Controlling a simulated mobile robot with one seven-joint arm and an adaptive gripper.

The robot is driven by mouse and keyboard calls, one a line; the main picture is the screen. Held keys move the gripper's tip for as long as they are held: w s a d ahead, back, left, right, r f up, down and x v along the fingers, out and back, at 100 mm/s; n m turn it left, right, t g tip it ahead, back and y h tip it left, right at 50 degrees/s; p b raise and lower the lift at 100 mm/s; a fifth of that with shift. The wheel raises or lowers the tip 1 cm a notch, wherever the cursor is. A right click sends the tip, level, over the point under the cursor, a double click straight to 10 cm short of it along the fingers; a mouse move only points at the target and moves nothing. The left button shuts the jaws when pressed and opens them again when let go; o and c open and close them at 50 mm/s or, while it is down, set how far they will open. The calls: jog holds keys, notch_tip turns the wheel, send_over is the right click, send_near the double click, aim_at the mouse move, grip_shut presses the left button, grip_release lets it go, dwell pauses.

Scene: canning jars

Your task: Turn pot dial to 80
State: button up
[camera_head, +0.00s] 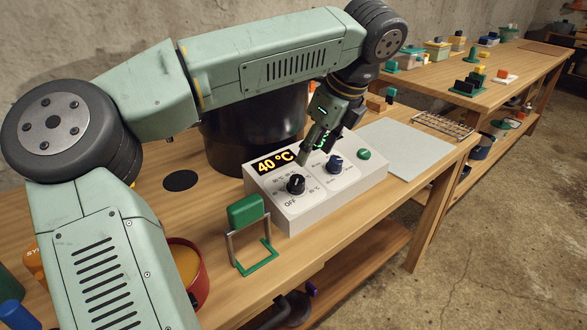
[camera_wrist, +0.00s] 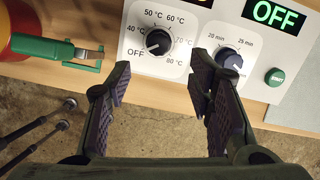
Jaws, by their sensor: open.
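The white control box (camera_head: 340,187) stands on the wooden table, in front of a large black pot (camera_head: 240,140). Its left display (camera_head: 274,162) reads 40 °C. The black pot dial (camera_head: 296,184) below it has marks from OFF to 80 °C; it also shows in the wrist view (camera_wrist: 158,42). My gripper (camera_head: 316,153) is open and empty above the box. In the wrist view my fingertips (camera_wrist: 163,78) are spread, with the pot dial showing beyond the gap between them. No contact with the dial shows.
A dark blue timer dial (camera_head: 335,163) and a green button (camera_head: 364,154) are to the right on the box. The timer display (camera_wrist: 274,12) reads OFF. A green-handled jar lifter (camera_head: 248,212) stands left of the box. A grey mat (camera_head: 405,150) lies bare to the right.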

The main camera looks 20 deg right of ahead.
aim_at(299, 180)
jog(key=p+x, duration=0.1)
jog(key=x, duration=0.4)
jog(key=p+x, duration=0.1)
jog(key=x, duration=0.4)
jog(key=shift+s+f, duration=0.2)
jog(key=shift+c, duration=0.6)
grip_shut()
